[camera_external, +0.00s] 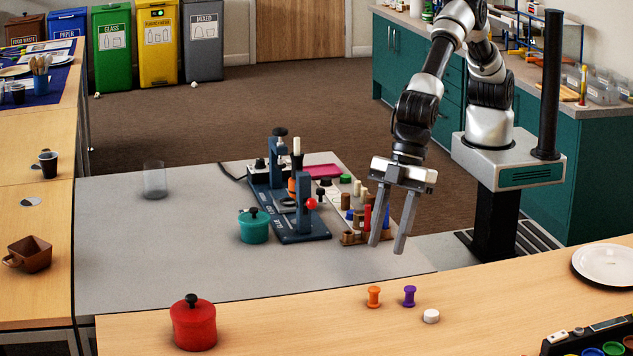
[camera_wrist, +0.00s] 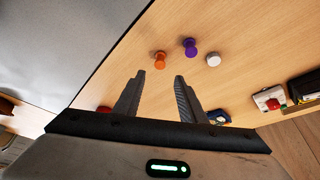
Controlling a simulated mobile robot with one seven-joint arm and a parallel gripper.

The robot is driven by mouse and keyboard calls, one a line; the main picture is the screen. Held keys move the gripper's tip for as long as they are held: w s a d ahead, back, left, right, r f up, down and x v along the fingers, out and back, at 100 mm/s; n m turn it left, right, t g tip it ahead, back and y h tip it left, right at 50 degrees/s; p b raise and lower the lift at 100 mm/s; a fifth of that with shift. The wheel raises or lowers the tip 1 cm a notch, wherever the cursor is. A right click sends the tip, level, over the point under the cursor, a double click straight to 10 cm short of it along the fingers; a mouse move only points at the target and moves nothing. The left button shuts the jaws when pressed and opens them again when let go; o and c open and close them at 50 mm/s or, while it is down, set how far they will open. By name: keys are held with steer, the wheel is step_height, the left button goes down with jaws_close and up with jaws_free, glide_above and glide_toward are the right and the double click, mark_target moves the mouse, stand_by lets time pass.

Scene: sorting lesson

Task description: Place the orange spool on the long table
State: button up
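The orange spool (camera_external: 374,297) stands upright on the wooden table (camera_external: 300,325) at the front of the external view. In the wrist view the orange spool (camera_wrist: 160,60) lies just beyond the fingertips, roughly in line with the gap between them. My gripper (camera_external: 386,247) is open and empty, above and behind the spool, with its fingers pointing down. The open fingers also show in the wrist view (camera_wrist: 160,76). Another wooden table (camera_external: 40,205) runs along the left side. Which of these is the long table I cannot tell from the pictures.
A purple spool (camera_external: 409,296) and a white round piece (camera_external: 431,316) stand close to the right of the orange spool. A red lidded pot (camera_external: 193,323) stands farther left. The grey tabletop (camera_external: 150,270) holds a teal pot (camera_external: 254,226), a press (camera_external: 300,225) and a clear cup (camera_external: 154,180).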

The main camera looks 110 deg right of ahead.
steer(key=shift+v, duration=1)
steer(key=w+d+r+m, duration=0.2)
steer(key=d+r, duration=0.8)
steer(key=d, duration=0.4)
steer(key=s+d+r+m+t+h, duration=0.1)
steer(key=s+d+r, duration=0.3)
steer(key=d, duration=0.5)
steer(key=s+d+r+m, duration=0.1)
steer(key=s+d+r, duration=0.25)
steer(key=d, duration=0.55)
steer(key=s+d+m+t+h, duration=0.1)
steer(key=s+d+m, duration=0.2)
steer(key=s+d, duration=1.1)
steer(key=shift+s+d+h, duration=0.15)
steer(key=shift+s+h, duration=0.25)
steer(key=shift+s, duration=0.8)
